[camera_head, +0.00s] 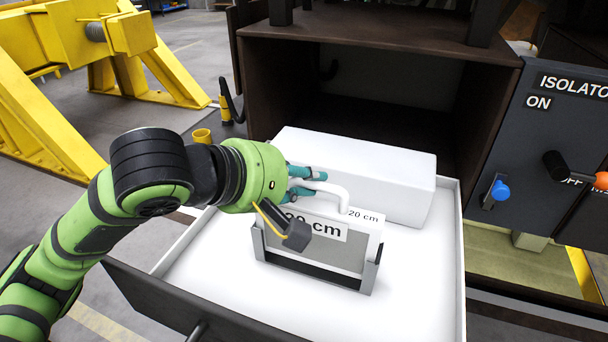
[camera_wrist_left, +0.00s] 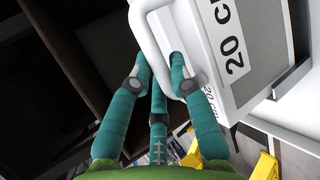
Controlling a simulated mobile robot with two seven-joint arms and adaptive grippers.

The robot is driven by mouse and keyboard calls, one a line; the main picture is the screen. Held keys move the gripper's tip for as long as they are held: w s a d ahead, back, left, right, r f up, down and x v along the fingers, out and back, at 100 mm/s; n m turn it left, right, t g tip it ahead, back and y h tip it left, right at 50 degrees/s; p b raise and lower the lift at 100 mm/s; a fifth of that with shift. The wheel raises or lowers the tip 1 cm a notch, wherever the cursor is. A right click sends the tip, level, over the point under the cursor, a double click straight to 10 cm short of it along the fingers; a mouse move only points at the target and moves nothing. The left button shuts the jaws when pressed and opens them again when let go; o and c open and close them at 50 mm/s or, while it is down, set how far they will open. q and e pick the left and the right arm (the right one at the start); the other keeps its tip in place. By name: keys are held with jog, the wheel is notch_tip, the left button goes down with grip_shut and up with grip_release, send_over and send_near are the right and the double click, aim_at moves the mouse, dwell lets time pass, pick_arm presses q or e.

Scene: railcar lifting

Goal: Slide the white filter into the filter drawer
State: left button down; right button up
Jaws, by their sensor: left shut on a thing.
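The white filter (camera_head: 347,225) has a looped white handle, "20 cm" labels and a grey front panel. It stands upright between the two grey side brackets of a dark holder (camera_head: 370,275) on the white floor of the pulled-out drawer (camera_head: 425,290). How deep it sits in the holder is hard to tell. My left gripper (camera_head: 315,182) is shut on the filter's handle from the left. In the left wrist view, its teal fingers (camera_wrist_left: 160,95) close around the handle (camera_wrist_left: 152,45) beside the filter body (camera_wrist_left: 225,60). My right gripper is not in view.
A white box (camera_head: 360,170) lies in the drawer just behind the filter. The dark cabinet opening (camera_head: 375,90) is behind it. A control panel (camera_head: 540,130) with an orange-tipped lever and a blue knob stands at right. Yellow steel frames (camera_head: 60,100) are at left.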

pick_arm(q)
jog(key=shift+f+b, duration=0.5)
jog(key=shift+f, duration=0.5)
jog(key=c, duration=1.1)
grip_release()
jog(key=shift+o, duration=0.2)
jog(key=v, duration=0.7)
jog(key=shift+s+a, duration=0.2)
jog(key=shift+r, duration=0.15)
